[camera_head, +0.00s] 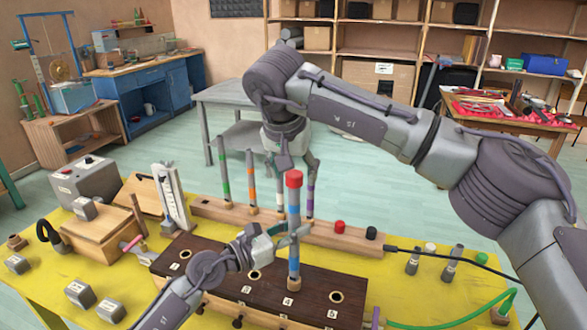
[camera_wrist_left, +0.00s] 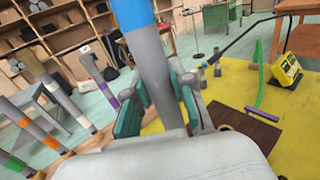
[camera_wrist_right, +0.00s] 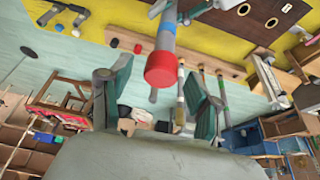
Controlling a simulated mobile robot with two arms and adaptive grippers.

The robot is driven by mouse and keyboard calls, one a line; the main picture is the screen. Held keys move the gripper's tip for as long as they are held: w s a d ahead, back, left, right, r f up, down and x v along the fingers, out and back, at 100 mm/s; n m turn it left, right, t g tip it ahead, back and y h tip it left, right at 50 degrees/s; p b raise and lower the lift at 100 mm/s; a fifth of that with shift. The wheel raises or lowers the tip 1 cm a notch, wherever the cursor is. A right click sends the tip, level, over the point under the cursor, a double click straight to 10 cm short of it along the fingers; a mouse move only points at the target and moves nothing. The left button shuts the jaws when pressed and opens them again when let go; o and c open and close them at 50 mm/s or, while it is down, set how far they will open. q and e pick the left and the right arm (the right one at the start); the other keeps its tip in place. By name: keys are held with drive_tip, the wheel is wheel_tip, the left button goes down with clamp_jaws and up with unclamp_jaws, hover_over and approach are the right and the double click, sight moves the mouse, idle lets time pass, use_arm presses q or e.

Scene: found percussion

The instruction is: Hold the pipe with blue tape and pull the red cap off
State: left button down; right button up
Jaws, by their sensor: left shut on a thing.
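The pipe with blue tape (camera_head: 294,209) stands upright at a hole in the dark wooden block (camera_head: 325,279); the left wrist view shows its blue band (camera_wrist_left: 132,14) and grey tube. The red cap (camera_head: 294,179) sits on its top and also shows in the right wrist view (camera_wrist_right: 161,70). My left gripper (camera_head: 292,236) is shut on the pipe below the cap. My right gripper (camera_wrist_right: 158,76) is open, with its fingers apart on either side of the cap in its wrist view. No contact with the cap is clear.
Behind the block, a wooden rack (camera_head: 265,222) holds several banded pipes, a loose red cap (camera_head: 340,227) and a black one (camera_head: 371,233). A wooden box (camera_head: 100,239) and grey blocks stand left on the yellow table (camera_head: 45,285). A green hose (camera_head: 450,322) lies right.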

sight(294, 174)
drive_tip(key=c, duration=1)
drive_tip(key=shift+r, duration=0.1)
drive_tip(key=shift+r, duration=0.2)
drive_tip(key=shift+r, duration=1)
drive_tip(key=shift+r, duration=0.1)
drive_tip(key=shift+r, duration=1.4)
use_arm(q)
drive_tip(key=c, duration=0.9)
unclamp_jaws()
drive_tip(key=shift+a, duration=0.1)
